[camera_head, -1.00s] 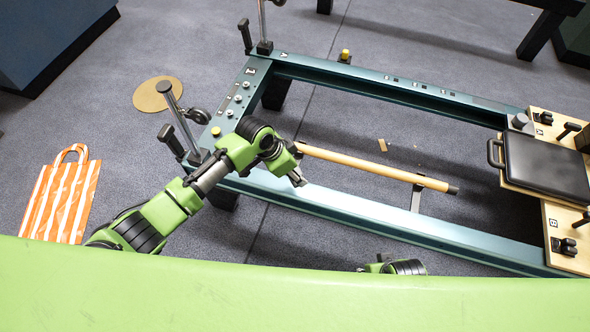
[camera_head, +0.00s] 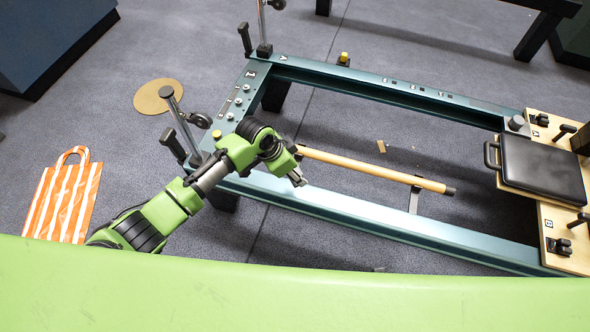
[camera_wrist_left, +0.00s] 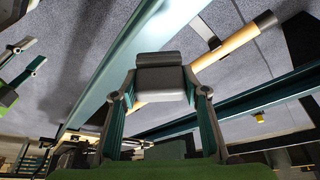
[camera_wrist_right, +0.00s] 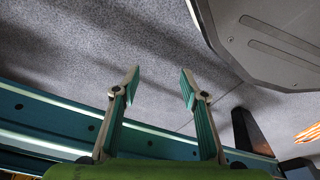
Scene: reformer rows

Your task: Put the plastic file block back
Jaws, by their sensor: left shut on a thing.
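My left gripper (camera_wrist_left: 160,95) is shut on a grey, rounded block (camera_wrist_left: 162,84), which fills the space between its fingertips. I take this to be the plastic file block, though no label shows. In the head view my left gripper (camera_head: 298,178) is above the near rail at the left end of the reformer frame (camera_head: 340,204); the block is not clear there. My right gripper (camera_wrist_right: 160,80) is open and empty in the right wrist view, above grey carpet beside a teal rail. The green foreground hides most of it in the head view.
A wooden pole (camera_head: 375,169) lies inside the frame, its left end close to my left gripper. A black pad (camera_head: 542,166) rests on the wooden platform at right. An orange striped bag (camera_head: 62,200) and a round tan disc (camera_head: 158,96) lie on the carpet at left.

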